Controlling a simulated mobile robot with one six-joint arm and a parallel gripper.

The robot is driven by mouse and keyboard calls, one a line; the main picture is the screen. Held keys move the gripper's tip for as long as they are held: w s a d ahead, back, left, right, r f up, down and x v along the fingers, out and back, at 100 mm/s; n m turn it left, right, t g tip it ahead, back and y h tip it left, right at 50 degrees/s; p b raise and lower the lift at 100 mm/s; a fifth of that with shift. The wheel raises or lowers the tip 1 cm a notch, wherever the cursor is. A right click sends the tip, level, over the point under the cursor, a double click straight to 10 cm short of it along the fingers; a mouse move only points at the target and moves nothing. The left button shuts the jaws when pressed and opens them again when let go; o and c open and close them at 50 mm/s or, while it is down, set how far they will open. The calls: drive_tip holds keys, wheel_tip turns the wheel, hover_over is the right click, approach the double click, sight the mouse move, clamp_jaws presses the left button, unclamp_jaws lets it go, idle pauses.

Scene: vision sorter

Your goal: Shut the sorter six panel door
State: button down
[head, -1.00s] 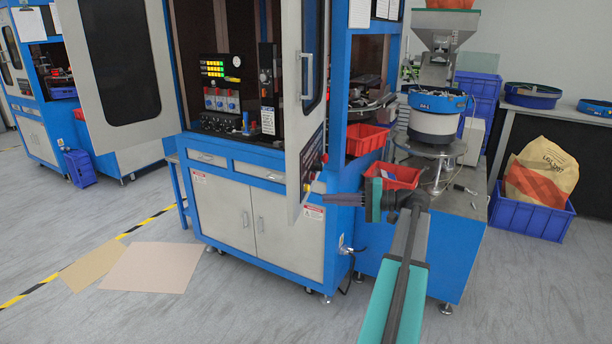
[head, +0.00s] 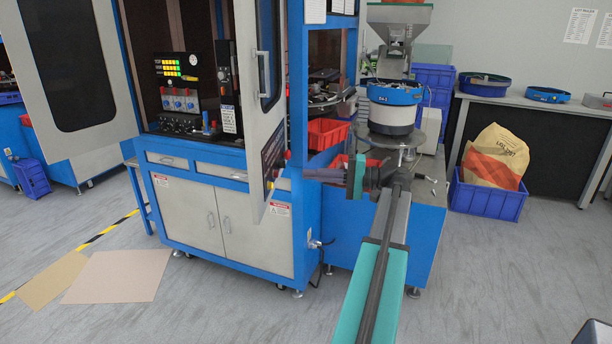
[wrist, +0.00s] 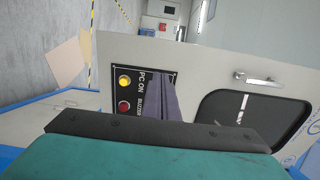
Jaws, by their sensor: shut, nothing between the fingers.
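The sorter (head: 225,215) is a blue and grey cabinet in the head view. Its right-hand door, which I take as the panel door (head: 264,110), stands swung out, with a window, handle and button panel (head: 271,160). The wrist view shows the door face (wrist: 215,62) close ahead, with a PC ON and BUZZER panel (wrist: 128,92) and a metal handle (wrist: 255,80). My gripper (head: 308,174) is shut and empty at the door's right edge; its fingers (wrist: 166,97) partly cover the button panel in the wrist view. I cannot tell whether they touch the door.
Another grey door (head: 75,70) stands open at the left. A bowl feeder (head: 393,112) on a blue bench is right of the cabinet, with red bins (head: 327,134) beside it. A blue crate (head: 490,195) sits farther right. Floor in front is clear except flat cardboard (head: 118,277).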

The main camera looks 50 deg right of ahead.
sight(260, 171)
drive_tip(key=p+x, duration=0.3)
drive_tip(key=x, duration=0.9)
drive_tip(key=shift+w+a, duration=0.2)
drive_tip(key=shift+w, duration=0.15)
